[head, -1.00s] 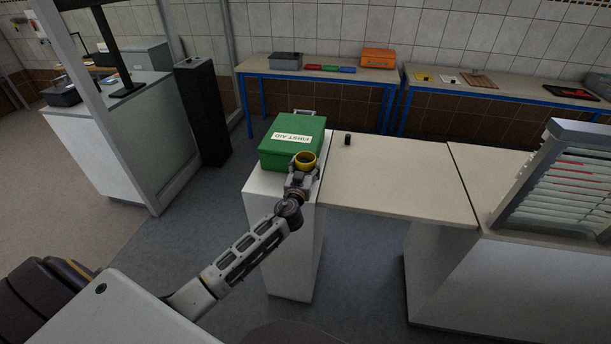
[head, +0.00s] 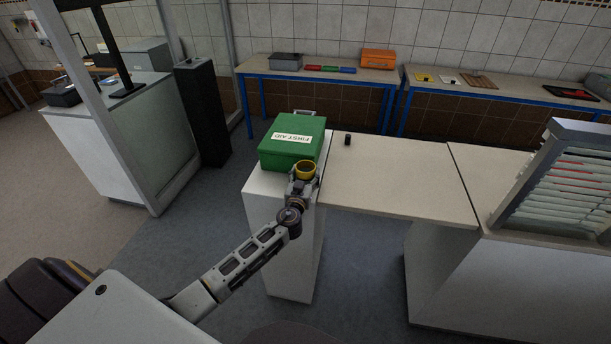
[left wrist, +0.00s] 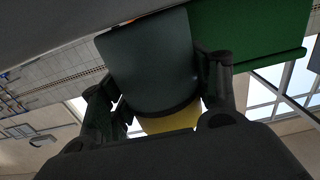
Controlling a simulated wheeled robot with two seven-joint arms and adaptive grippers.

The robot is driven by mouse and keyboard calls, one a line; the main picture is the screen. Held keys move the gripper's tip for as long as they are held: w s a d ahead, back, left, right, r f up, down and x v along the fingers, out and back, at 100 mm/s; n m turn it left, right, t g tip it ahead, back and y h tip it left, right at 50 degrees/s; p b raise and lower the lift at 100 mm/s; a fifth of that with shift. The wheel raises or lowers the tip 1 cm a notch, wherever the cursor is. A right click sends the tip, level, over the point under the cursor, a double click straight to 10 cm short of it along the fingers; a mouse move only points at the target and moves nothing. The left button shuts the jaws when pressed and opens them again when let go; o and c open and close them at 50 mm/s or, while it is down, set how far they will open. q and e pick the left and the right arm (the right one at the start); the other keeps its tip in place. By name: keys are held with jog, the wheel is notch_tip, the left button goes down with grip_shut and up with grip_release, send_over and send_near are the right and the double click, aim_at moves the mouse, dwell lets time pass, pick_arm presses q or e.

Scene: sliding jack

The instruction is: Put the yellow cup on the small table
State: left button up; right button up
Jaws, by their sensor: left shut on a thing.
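The yellow cup (head: 305,171) is upright in my left gripper (head: 303,181), its open top showing in the head view. My left gripper is shut on it. The cup is at the near right side of the green first aid box, over the right part of a narrow white stand (head: 262,190). I cannot tell whether it touches the stand or box. In the left wrist view, a yellow part of the cup (left wrist: 170,123) shows between the fingers, below a dark rounded surface. Which surface is the small table is not clear. My right gripper is not in view.
The green first aid box (head: 292,147) fills most of the stand's top. A light counter (head: 395,185) adjoins on the right, mostly clear, with a small black object (head: 347,139) at its far left. A slatted rack (head: 560,185) stands farther right.

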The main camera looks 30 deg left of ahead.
pick_arm(q)
jog(key=o, duration=1.3)
jog(key=shift+f, duration=0.1)
jog(key=shift+s+d, duration=0.1)
jog(key=shift+s, duration=0.35)
jog(key=shift+b+v, duration=1.45)
jog(key=shift+v, duration=4.1)
